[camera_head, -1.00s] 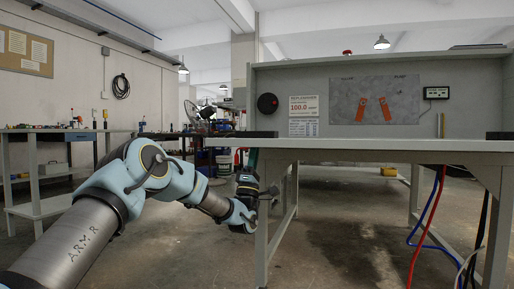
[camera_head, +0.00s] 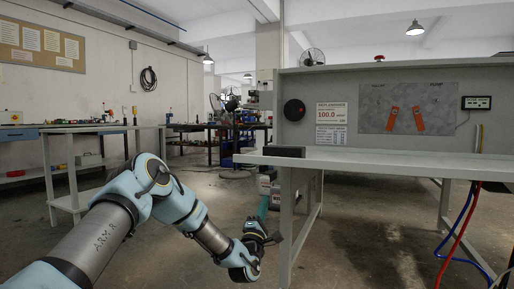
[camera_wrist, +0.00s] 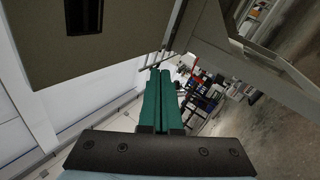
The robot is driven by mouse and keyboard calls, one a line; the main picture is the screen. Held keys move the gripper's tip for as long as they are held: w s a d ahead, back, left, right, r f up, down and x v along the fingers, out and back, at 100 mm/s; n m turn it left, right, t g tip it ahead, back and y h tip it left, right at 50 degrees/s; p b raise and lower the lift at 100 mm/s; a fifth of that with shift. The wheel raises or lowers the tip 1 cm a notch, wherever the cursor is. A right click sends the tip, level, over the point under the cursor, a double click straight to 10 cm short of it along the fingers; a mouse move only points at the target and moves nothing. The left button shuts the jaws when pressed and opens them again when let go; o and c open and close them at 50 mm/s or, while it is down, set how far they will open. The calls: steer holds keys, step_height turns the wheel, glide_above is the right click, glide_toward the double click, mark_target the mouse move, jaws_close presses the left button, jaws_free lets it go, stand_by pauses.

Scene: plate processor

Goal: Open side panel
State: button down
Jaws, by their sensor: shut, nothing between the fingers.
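The workstation's grey back panel (camera_head: 350,88) stands at the right in the head view. I cannot tell which part is the side panel. My gripper (camera_head: 264,206) is low, just left of the table's front left leg and below the tabletop, apart from the back panel. In the wrist view, its green fingers (camera_wrist: 162,74) are together and hold nothing. A flat grey panel (camera_wrist: 45,45) with a dark slot (camera_wrist: 84,15) is close at the upper left there.
The grey tabletop (camera_head: 380,163) has a black block (camera_head: 284,151) at its left corner. The table leg (camera_head: 286,235) is close to my gripper. Red and blue hoses (camera_head: 462,225) hang at the right. A side table (camera_head: 75,190) stands left; floor is open under the workstation.

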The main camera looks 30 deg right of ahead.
steer(key=s+a+r+n+g+y+p, duration=0.25)
steer(key=a+n+p, duration=0.3)
steer(key=p, duration=0.75)
steer(key=s+a+r+n+g+y+p, duration=0.25)
steer(key=a+n+y+p, duration=0.35)
steer(key=p, duration=0.7)
steer(key=s+a+r+n+g+h+p, duration=0.2)
steer(key=s+a+r+p, duration=0.3)
steer(key=r+p, duration=0.45)
steer(key=s+f+p+x, duration=0.1)
steer(key=p+x, duration=0.1)
steer(key=x, duration=0.8)
steer(key=shift+s+d+r+p, duration=0.15)
steer(key=shift+r+p, duration=0.35)
steer(key=shift+r, duration=0.35)
steer(key=shift+s+d+r+p, duration=0.1)
steer(key=shift+r+p, duration=0.35)
steer(key=shift+r, duration=0.45)
steer(key=shift+r, duration=0.1)
